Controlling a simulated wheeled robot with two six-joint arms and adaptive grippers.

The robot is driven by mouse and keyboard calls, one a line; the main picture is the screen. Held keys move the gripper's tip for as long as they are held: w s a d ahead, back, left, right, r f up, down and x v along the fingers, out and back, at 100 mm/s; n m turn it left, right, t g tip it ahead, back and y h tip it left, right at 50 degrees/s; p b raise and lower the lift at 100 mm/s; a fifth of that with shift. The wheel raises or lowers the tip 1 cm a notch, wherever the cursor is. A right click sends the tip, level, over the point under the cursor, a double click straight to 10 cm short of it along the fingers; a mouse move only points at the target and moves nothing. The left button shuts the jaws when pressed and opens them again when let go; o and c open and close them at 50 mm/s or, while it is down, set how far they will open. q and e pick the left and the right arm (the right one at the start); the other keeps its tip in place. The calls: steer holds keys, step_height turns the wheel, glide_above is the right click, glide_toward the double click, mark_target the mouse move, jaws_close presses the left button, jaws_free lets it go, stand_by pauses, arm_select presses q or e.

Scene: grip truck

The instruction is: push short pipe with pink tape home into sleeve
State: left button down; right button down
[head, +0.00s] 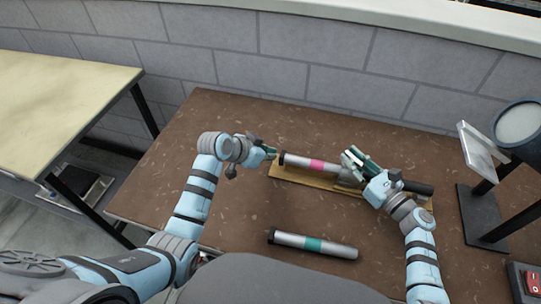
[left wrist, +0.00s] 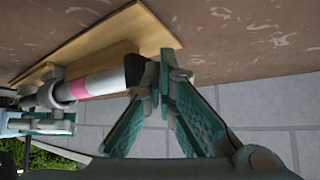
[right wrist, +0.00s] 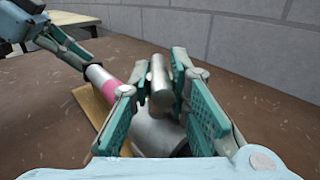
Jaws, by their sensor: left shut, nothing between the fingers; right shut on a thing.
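The short pipe with pink tape (head: 318,165) lies along a wooden board, its black end to the left. Its right end goes into the grey sleeve (head: 349,174); the depth inside is hidden. In the left wrist view the pink band (left wrist: 92,84) sits close to the sleeve mouth (left wrist: 62,93). My left gripper (head: 270,151) is shut and empty beside the pipe's black end (left wrist: 134,70); I cannot tell whether they touch. My right gripper (head: 355,161) is shut on the sleeve's upright stub (right wrist: 159,85), above the sleeve body (right wrist: 158,135).
The wooden board (head: 300,178) rests on the brown table. A pipe with green tape (head: 313,244) lies nearer me. A black cylinder (head: 418,188) extends right of the sleeve. A lamp-like stand (head: 482,215) and a red switch box (head: 530,283) are at right.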

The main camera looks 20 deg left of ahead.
arm_select(q)
steer(key=shift+a+r, duration=0.95)
steer(key=shift+a, duration=0.3)
step_height(320, 180, up, 7)
arm_select(e)
steer(key=c, duration=1.4)
jaws_free()
steer(key=shift+c, duration=0.2)
arm_select(q)
steer(key=shift+f, duration=0.1)
arm_select(e)
steer(key=shift+o, duration=0.6)
steer(key=o, duration=0.4)
steer(key=shift+c, duration=0.2)
